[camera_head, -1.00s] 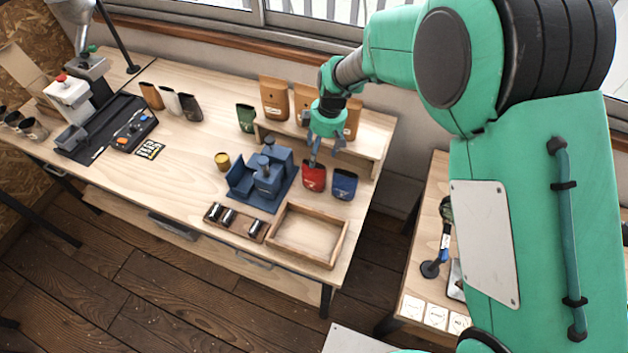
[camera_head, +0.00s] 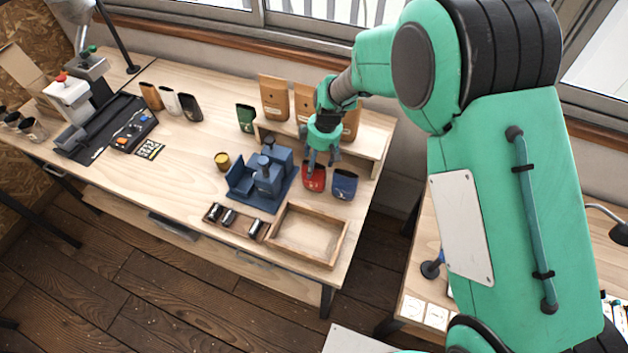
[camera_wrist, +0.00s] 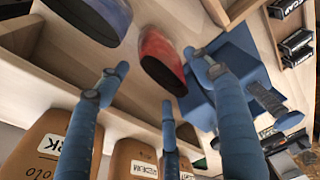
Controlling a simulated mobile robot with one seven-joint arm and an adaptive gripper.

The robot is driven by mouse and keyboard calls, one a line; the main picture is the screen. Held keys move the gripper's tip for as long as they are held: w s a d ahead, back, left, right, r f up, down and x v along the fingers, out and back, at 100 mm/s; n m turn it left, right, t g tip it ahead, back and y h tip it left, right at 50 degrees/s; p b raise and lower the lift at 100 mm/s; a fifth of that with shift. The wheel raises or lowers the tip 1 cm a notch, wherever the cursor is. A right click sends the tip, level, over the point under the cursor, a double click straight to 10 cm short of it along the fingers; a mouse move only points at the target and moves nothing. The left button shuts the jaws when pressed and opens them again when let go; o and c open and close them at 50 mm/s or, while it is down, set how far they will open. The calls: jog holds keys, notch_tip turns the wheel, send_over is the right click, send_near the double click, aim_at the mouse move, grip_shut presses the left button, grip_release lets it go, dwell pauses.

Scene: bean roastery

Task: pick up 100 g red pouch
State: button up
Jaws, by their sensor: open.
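The red pouch (camera_head: 315,181) stands on the bench between the blue press-like device (camera_head: 268,180) and a blue pouch (camera_head: 344,184). My gripper (camera_head: 321,162) is above and just behind it, fingers pointing down and spread open. In the wrist view the red pouch (camera_wrist: 162,56) shows between the tips of my open gripper (camera_wrist: 157,64). Two fingers lie on either side of it and a third is below it in the picture. Nothing is held, and I cannot tell whether any finger touches the pouch.
The blue pouch also shows close to one finger in the wrist view (camera_wrist: 95,15). Brown bags (camera_head: 274,97) stand on a raised shelf (camera_head: 372,140) behind. An open wooden tray (camera_head: 306,237) lies in front. A green pouch (camera_head: 246,118) stands further left.

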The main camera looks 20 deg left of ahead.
jog(key=shift+a+f, duration=0.2)
jog(key=shift+f, duration=0.95)
jog(key=shift+c, duration=0.5)
jog(key=c, duration=0.8)
jog(key=shift+c, duration=0.2)
